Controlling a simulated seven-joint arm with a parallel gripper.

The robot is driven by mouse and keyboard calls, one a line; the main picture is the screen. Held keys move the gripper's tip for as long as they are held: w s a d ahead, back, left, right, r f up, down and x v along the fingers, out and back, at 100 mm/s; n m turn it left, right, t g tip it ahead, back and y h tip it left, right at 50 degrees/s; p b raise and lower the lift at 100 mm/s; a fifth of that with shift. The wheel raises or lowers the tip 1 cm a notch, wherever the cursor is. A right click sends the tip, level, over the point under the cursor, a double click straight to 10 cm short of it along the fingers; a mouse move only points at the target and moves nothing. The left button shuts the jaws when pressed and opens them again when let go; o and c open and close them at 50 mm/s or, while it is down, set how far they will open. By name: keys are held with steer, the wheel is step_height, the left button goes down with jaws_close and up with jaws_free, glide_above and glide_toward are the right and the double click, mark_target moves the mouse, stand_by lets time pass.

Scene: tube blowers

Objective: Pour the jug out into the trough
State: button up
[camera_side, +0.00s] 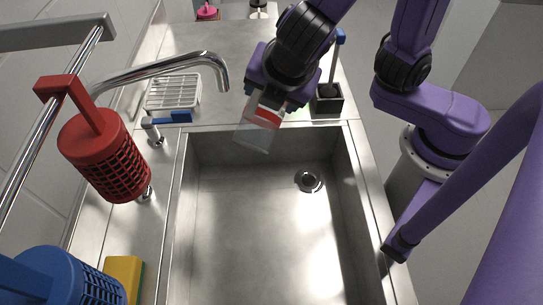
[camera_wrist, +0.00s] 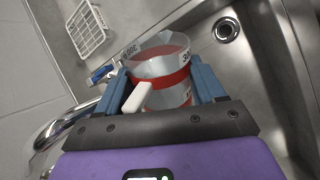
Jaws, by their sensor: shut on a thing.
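The jug (camera_side: 257,132) is clear, with a red band, printed marks and a white handle. My gripper (camera_side: 270,98) is shut on it and holds it over the far end of the trough (camera_side: 250,245), a steel sink basin with a drain. The jug looks tilted in the side view. In the wrist view the jug (camera_wrist: 162,67) sits between the two blue fingers of my gripper (camera_wrist: 158,80), its handle towards the palm. Its inside looks pinkish; I cannot tell how full it is. No stream shows. The trough (camera_wrist: 265,65) lies to its right.
A white wire rack (camera_side: 174,92) and a blue-handled brush (camera_side: 172,117) lie on the left counter. A dark caddy (camera_side: 327,103) stands at the right behind the trough. Red (camera_side: 104,155) and blue (camera_side: 75,280) baskets hang at left.

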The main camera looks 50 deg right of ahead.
steer(key=h, duration=0.2)
steer(key=r+t+h, duration=0.1)
steer(key=n+t+h, duration=0.1)
steer(key=h, duration=0.1)
steer(key=shift+r+h, duration=0.3)
steer(key=shift+r, duration=0.05)
step_height(320, 180, up, 2)
steer(key=n+t+h, duration=0.2)
steer(key=t+h, duration=0.1)
steer(key=h, duration=0.2)
steer(key=shift+t, duration=0.3)
steer(key=w+d+f+n+t+y, duration=0.2)
steer(key=w+d+n+t+y, duration=0.4)
steer(key=w+d, duration=1.1)
steer(key=shift+d+f+n+y, duration=0.45)
steer(key=shift+d+y, duration=0.75)
steer(key=shift+d, duration=0.8)
